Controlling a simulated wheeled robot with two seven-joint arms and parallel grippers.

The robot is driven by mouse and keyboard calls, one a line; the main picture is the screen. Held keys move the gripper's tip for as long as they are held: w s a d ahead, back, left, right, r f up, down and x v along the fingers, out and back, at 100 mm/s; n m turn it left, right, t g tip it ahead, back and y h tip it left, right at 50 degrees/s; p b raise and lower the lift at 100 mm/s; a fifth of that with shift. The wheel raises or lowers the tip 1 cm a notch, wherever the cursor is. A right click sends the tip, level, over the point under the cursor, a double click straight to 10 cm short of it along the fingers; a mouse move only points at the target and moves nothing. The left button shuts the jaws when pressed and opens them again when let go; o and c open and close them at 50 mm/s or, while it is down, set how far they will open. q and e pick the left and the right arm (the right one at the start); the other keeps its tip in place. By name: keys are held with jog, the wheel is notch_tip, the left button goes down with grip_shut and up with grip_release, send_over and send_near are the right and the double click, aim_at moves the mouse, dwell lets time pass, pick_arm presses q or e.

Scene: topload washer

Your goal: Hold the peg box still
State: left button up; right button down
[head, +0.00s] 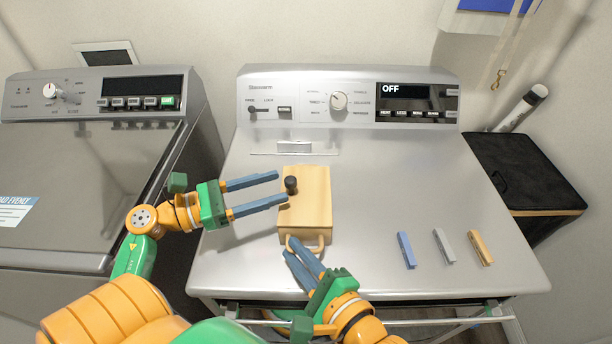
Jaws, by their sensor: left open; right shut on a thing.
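The peg box (312,205) is a light wooden box on the metal top of the machine, left of the middle. A dark round knob (291,185) shows on its upper left part, and a wooden handle (318,246) is at its near end. My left gripper (283,188) is open, its two blue fingers pointing right at the box's left side; the lower fingertip is close to the knob, and I cannot tell if it touches. My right gripper (291,248) is shut on the handle from the near side, its fingers partly covering the handle's left part.
Blue (406,250), grey (444,246) and tan (481,248) pegs lie apart on the machine top (400,190) at the right. A control panel (350,98) rises behind. A second machine (80,190) stands at left, a black bin (525,170) at right.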

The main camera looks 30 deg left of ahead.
aim_at(307, 190)
pick_arm(q)
jog(key=x, duration=0.7)
jog(key=shift+w+d, duration=0.2)
jog(key=shift+d, duration=0.05)
grip_shut()
dwell(0.9)
